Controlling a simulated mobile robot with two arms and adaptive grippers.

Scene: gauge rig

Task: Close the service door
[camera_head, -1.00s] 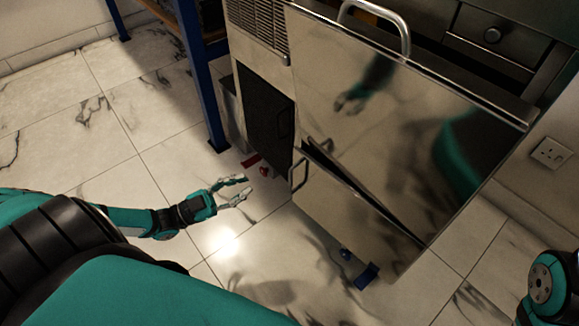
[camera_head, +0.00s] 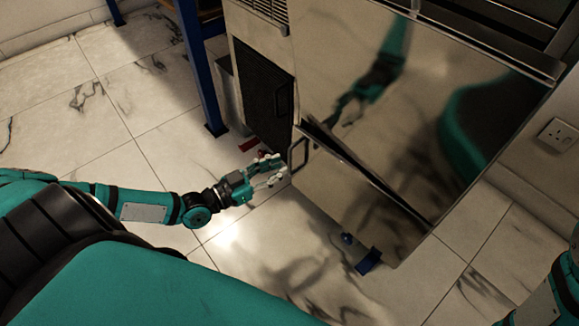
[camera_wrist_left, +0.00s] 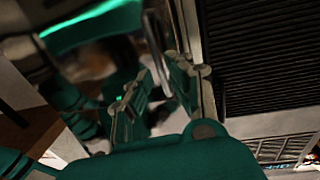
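The service door appears to be the lower steel panel (camera_head: 345,205) of the metal unit. A dark wedge-shaped gap along its top edge shows it standing ajar. Its bar handle (camera_head: 299,154) is at its left edge. My left gripper (camera_head: 279,169) is just left of this handle with its fingers apart and nothing visible between them. I cannot tell if it touches the handle. In the left wrist view the spread fingers (camera_wrist_left: 158,75) are close to a grey bar and a black louvred panel (camera_wrist_left: 265,55). My right gripper is out of view.
The black louvred panel with its own handle (camera_head: 283,98) is left of the steel front. A blue rack leg (camera_head: 206,85) stands at the left. Red pieces (camera_head: 249,143) and a blue piece (camera_head: 368,261) are near the unit's base. The tiled floor at left is clear.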

